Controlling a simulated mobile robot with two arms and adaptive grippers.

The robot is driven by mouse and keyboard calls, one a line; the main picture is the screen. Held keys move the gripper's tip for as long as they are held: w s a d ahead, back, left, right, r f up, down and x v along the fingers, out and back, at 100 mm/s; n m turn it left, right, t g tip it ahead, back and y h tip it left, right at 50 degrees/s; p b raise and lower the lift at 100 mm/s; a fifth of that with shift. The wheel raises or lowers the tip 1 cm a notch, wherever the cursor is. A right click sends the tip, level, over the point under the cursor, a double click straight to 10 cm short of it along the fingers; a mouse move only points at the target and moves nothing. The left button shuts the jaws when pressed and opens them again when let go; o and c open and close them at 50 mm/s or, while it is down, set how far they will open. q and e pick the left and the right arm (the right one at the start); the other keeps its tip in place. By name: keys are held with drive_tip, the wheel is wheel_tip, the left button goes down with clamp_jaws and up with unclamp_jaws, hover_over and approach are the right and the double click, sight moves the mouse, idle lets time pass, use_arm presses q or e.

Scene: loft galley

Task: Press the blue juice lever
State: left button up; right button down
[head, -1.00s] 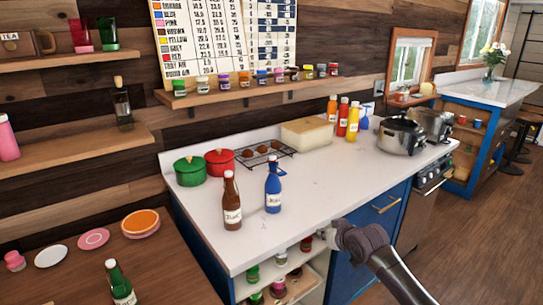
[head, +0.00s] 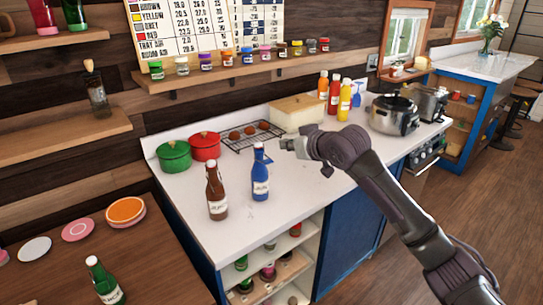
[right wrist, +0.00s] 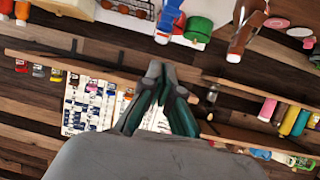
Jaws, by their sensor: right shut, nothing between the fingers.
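A blue bottle (head: 260,177) with a white label stands upright on the white counter, right of a brown bottle (head: 216,193). I cannot make out a juice lever in either view. A small blue item (head: 357,97) stands at the back, partly hidden by the yellow bottle. My right gripper (head: 284,145) is shut and empty, above the counter to the right of the blue bottle's top, apart from it. In the right wrist view its fingers (right wrist: 155,70) are together, and the blue bottle (right wrist: 170,14) shows upside down beyond them. My left gripper is out of view.
Green pot (head: 174,156) and red pot (head: 205,147) stand behind the bottles, beside a wire rack (head: 238,143). A bread box (head: 298,115), sauce bottles and a steel cooker (head: 393,115) line the back. A jar shelf (head: 220,75) runs above.

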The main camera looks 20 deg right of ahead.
drive_tip(key=p, duration=0.2)
hover_over(268, 162)
wheel_tip(268, 162, down, 3)
drive_tip(key=f+p, duration=0.1)
drive_tip(key=d+f+p, duration=0.1)
drive_tip(key=f, duration=0.1)
drive_tip(key=shift+s+f, duration=0.35)
drive_tip(key=shift+f, duration=0.45)
